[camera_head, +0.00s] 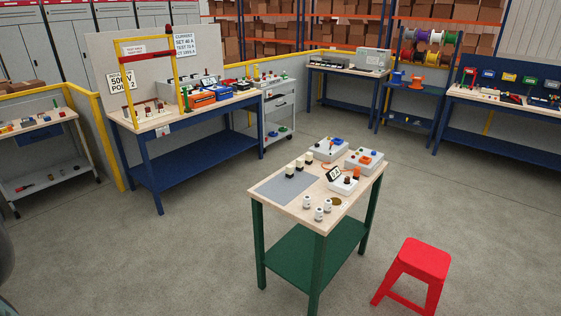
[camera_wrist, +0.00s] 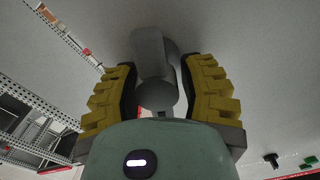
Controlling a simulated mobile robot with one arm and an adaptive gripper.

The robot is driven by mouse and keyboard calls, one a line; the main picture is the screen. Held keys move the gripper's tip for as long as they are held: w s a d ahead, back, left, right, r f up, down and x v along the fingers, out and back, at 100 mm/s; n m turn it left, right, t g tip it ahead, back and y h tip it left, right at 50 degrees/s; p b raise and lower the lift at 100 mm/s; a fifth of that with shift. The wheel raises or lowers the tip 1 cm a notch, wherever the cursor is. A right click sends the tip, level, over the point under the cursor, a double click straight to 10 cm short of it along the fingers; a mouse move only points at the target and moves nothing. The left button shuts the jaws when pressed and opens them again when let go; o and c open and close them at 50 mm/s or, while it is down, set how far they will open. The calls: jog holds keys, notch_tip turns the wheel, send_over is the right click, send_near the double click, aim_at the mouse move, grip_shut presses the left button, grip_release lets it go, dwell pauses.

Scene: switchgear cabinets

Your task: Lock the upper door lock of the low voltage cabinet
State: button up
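In the wrist view, my gripper (camera_wrist: 159,75) has two yellow fingers with dark inner pads, standing apart. A smooth grey handle-like piece (camera_wrist: 150,52) with a rounded lower end lies between the fingertips. It looks like a lock handle, but I cannot tell which lock it is. I cannot tell whether the pads press on it or only stand beside it. A plain grey surface (camera_wrist: 235,45) fills the view behind it. My gripper does not show in the head view, and no door lock can be made out there.
In the head view, grey cabinets with red bands (camera_head: 72,22) stand at the back left. A green-legged table (camera_head: 277,187) with small devices and a red stool (camera_head: 425,260) stand on open floor. A blue workbench (camera_head: 198,145) stands behind. Perforated metal framing (camera_wrist: 38,105) is left in the wrist view.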

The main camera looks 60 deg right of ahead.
grip_shut()
jog(key=shift+w+m, duration=0.15)
jog(key=shift+m, duration=0.45)
jog(key=shift+w+f+m+b, duration=0.1)
jog(key=shift+f+m+b, duration=0.05)
jog(key=shift+m, duration=1.7)
jog(key=shift+w+f+m+b, duration=0.1)
jog(key=shift+f+m+b, duration=0.05)
jog(key=shift+m, duration=1.75)
jog(key=shift+w+f+m+b, duration=0.1)
jog(key=shift+f+m+b, duration=0.05)
jog(key=shift+m, duration=1.7)
jog(key=shift+s+f+m, duration=0.1)
jog(key=shift+s+m, duration=0.05)
jog(key=shift+m, duration=0.45)
jog(key=shift+o, duration=1)
grip_release()
